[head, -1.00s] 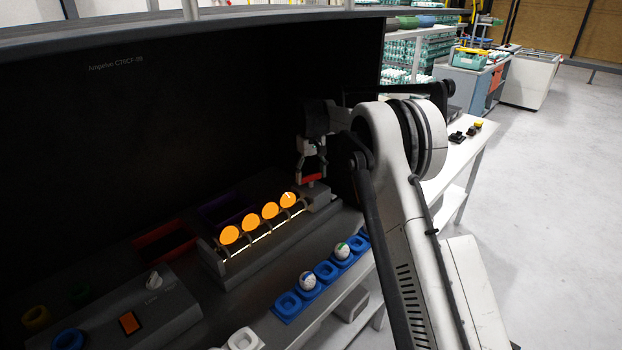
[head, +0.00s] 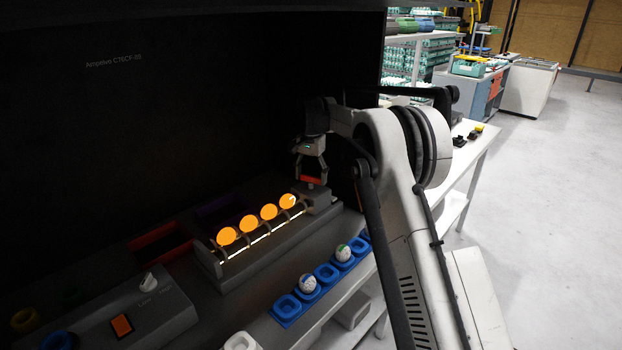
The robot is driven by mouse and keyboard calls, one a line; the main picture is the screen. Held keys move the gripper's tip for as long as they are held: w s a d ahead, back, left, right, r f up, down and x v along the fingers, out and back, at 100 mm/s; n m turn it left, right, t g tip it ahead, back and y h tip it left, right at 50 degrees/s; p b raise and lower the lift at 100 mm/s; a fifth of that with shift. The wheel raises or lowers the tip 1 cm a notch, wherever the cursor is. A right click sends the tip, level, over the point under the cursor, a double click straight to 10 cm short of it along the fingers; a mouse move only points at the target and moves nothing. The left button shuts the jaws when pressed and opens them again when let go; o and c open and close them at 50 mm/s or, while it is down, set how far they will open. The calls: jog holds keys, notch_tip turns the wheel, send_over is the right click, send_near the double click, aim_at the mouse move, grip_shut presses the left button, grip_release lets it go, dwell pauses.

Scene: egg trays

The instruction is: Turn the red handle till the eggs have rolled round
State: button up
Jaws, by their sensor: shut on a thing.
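Several eggs (head: 268,211) glow orange in a row on the lit roller candler (head: 232,275) inside the dark booth. The red handle (head: 311,180) stands at the right end of the candler, on its grey end block (head: 318,200). My gripper (head: 312,179) comes down from above and is shut on the red handle. Its fingers hide the sides of the handle. The nearest egg to the handle shows a small pale mark near its upper right.
A blue cup strip (head: 288,309) with two marked white eggs (head: 307,283) lies in front of the candler. A control box (head: 130,310) with a knob and orange switch is at the lower left. A red bin (head: 160,243) and a purple bin (head: 222,211) lie behind.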

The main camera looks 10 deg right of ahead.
aim_at(311, 176)
jog(key=m, duration=0.3)
jog(key=shift+m+b, duration=0.3)
jog(key=shift+m, duration=1.8)
jog(key=o, duration=1.2)
notch_tip(311, 176, up, 12)
jog(key=shift+c, duration=0.3)
